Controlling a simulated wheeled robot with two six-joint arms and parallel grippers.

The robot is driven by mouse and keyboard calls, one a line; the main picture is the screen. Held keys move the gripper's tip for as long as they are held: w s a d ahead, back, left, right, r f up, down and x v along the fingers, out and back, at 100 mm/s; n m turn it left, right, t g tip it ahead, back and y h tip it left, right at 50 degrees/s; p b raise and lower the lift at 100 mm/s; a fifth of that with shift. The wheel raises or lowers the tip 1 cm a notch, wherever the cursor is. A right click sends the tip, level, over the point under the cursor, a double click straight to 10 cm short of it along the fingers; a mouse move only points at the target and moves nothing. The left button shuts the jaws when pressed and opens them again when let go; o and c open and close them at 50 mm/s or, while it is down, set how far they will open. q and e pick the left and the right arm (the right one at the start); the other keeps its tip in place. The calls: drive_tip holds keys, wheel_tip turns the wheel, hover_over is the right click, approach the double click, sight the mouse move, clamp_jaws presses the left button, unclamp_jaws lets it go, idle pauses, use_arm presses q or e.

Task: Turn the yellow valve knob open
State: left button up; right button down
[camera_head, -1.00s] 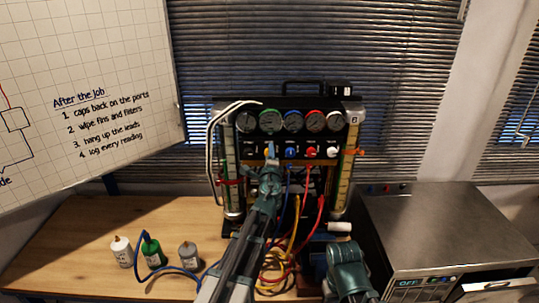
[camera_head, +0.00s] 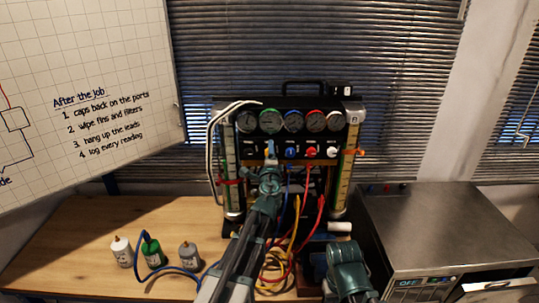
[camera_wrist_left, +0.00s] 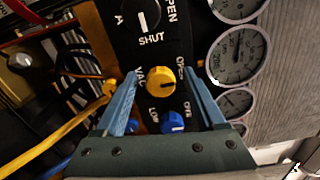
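The yellow valve knob (camera_wrist_left: 161,81) sits on the black panel of the gauge rig, with a dark mark on its face and lettering around it. In the left wrist view my left gripper (camera_wrist_left: 161,76) is open, one blue finger on each side of the knob, with small gaps showing. In the head view the left gripper (camera_head: 271,152) is up at the panel's left part and hides the yellow knob. My right arm shows at the lower right of the head view; its fingers are not visible.
A blue knob (camera_wrist_left: 173,121) is close to the right finger. A black knob (camera_wrist_left: 142,15) marked SHUT is above. Red (camera_head: 311,152) and white (camera_head: 333,152) knobs are farther right. Hoses hang below the panel. Bottles (camera_head: 153,254) stand on the wooden bench (camera_head: 75,236); a steel unit (camera_head: 440,225) is right.

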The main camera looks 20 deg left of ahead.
use_arm(q)
drive_tip(key=shift+s, duration=0.1)
drive_tip(key=v, duration=1.3)
drive_tip(key=shift+s, duration=0.25)
drive_tip(key=shift+d, duration=0.1)
drive_tip(key=s+f+n+g+y+b, duration=0.1)
drive_tip(key=s+f+n+g, duration=0.35)
drive_tip(key=f, duration=0.35)
drive_tip(key=s+f+n+g+b, duration=0.1)
drive_tip(key=s+f+n+g, duration=0.4)
drive_tip(key=f, duration=0.3)
drive_tip(key=s+d+f+n+g+h+b, duration=0.1)
drive_tip(key=s+d+f+g+h, duration=0.1)
drive_tip(key=s+d+f+g, duration=0.2)
drive_tip(key=s+d+f+n+g+h, duration=0.2)
drive_tip(key=s+d+f+g, duration=0.2)
drive_tip(key=s+d, duration=0.5)
drive_tip(key=shift+s+f+h+b, duration=0.4)
drive_tip(key=shift+s+f, duration=0.25)
drive_tip(key=shift+f, duration=0.1)
